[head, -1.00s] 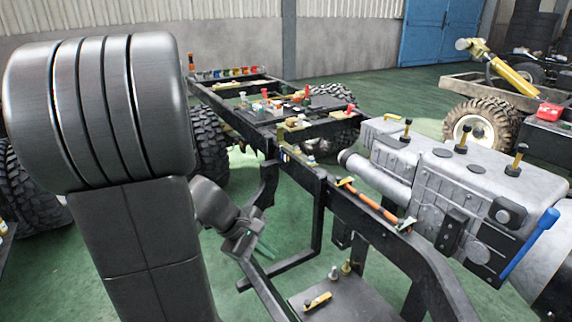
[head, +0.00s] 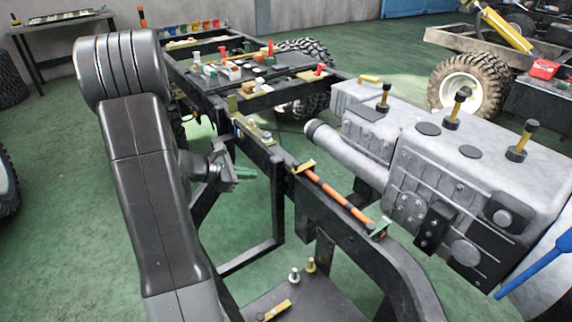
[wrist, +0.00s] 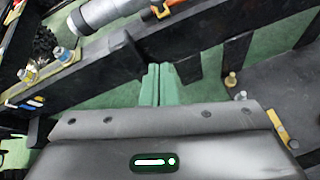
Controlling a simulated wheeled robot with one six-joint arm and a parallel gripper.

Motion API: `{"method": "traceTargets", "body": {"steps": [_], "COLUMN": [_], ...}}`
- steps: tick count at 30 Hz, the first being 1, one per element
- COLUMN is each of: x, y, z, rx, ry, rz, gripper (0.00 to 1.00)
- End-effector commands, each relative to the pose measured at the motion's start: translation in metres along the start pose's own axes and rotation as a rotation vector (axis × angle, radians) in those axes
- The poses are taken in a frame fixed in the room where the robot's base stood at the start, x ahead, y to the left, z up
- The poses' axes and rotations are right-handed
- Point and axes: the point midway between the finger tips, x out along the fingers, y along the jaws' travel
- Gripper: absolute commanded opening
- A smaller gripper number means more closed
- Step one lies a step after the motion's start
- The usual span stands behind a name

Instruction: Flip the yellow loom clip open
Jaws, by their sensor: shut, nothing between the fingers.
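A small yellow clip (head: 304,167) sits on the black chassis rail at the upper end of an orange loom (head: 340,196). It seems to show at the top edge of the wrist view (wrist: 161,11), partly cut off. I cannot tell whether its flap is open or shut. My gripper (head: 245,172) has green fingers and is left of the rail, apart from the clip. In the wrist view its fingers (wrist: 160,82) are together with nothing between them, below the rail in the picture.
The black rail (head: 345,222) runs between my gripper and the grey engine block (head: 440,180). A lower plate (head: 262,300) carries small posts and a yellow-topped bar (head: 277,310). Small coloured parts crowd the frame further back. Green floor shows left of my arm.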

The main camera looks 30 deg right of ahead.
Motion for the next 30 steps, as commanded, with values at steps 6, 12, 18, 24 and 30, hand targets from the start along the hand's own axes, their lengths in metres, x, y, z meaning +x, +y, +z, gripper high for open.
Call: {"method": "traceTargets", "body": {"steps": [6, 12, 18, 24, 30], "x": [0.0, 0.015, 0.052, 0.093, 0.105], "y": [0.0, -0.001, -0.002, -0.002, -0.001], "z": [0.0, 0.0, 0.0, 0.0, 0.025], "rx": [0.001, 0.002, 0.003, 0.003, 0.006], "ry": [0.001, 0.0, -0.001, 0.0, 0.0], "rz": [0.0, -0.003, -0.006, -0.006, -0.001], "gripper": [0.0, 0.0, 0.0, 0.0, 0.0]}}
